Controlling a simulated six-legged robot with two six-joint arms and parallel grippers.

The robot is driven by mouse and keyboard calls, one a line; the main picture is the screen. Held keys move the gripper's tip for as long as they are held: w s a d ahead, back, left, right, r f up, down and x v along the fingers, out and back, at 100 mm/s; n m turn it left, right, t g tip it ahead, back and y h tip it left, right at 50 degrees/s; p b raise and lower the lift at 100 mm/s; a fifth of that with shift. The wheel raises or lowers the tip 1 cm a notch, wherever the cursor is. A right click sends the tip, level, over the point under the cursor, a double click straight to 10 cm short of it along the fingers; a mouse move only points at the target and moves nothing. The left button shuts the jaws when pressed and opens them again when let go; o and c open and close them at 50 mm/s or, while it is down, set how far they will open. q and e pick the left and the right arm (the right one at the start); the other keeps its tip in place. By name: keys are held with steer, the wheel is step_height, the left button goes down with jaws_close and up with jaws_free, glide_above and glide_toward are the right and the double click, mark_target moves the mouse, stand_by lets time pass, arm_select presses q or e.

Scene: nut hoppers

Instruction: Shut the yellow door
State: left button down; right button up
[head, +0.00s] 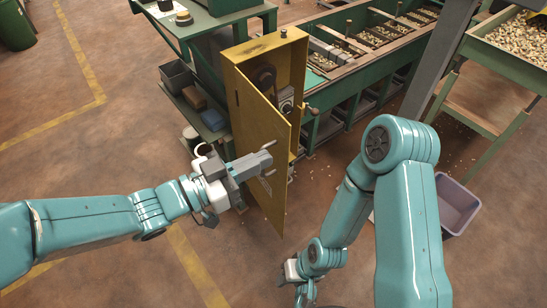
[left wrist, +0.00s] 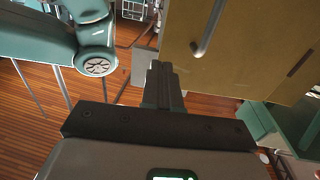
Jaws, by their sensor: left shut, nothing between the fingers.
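The yellow door (head: 258,118) stands ajar on the front of a yellow cabinet (head: 297,55). Its free edge swings out towards me, and the dark inside with a wheel and a gauge shows beyond it. My left gripper (head: 269,158) is shut and empty, in front of the door's outer face; I cannot tell whether it touches. In the left wrist view the door (left wrist: 250,45) fills the upper right, with a grey bar handle (left wrist: 208,30), and the shut fingers (left wrist: 161,85) are beside and below it. My right gripper (head: 298,284) is low at the bottom, its jaws unclear.
Green hoppers of nuts (head: 380,38) run behind the cabinet to the right. A nut tray on a stand (head: 515,45) is at the far right, with a lilac bin (head: 458,205) below. A shelf with small boxes (head: 195,98) is left of the cabinet. Open floor lies at left.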

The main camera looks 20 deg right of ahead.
mark_target(288, 148)
arm_select(q)
steer(key=shift+b+x, duration=0.45)
steer(key=shift+x, duration=1.4)
steer(key=shift+d, duration=0.2)
